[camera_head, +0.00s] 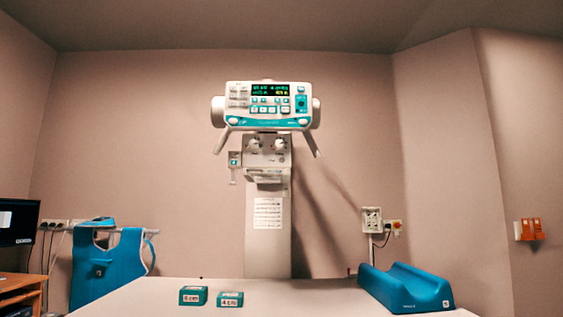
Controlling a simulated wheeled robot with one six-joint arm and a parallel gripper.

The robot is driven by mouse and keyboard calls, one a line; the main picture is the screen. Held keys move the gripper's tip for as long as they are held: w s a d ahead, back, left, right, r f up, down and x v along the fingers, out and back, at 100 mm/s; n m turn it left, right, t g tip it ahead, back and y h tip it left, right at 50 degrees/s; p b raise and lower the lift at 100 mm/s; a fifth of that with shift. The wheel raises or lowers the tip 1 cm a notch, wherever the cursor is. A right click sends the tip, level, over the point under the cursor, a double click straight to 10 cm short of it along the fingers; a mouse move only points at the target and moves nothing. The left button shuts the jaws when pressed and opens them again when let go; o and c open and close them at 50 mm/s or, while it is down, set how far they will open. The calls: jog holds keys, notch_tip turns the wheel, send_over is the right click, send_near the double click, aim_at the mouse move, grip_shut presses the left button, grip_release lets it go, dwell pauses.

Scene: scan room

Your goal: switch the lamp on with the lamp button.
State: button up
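A white and teal x-ray unit (267,205) stands upright on a column against the back wall, in the upper middle of the view. Its control panel (268,117) faces me, with a dark lit display (270,90), several small buttons and a teal strip. The button labels are too small to read, so I cannot tell which one is the lamp button. No lit lamp beam or light patch is clear on the table. My gripper is not in view.
A white table (280,297) spans the front, with two teal blocks (193,295) (230,299) and a blue cradle cushion (407,288) on it. A blue apron (108,265) hangs at left near a monitor (18,222). Wall boxes (372,219) and orange switches (530,229) are at right.

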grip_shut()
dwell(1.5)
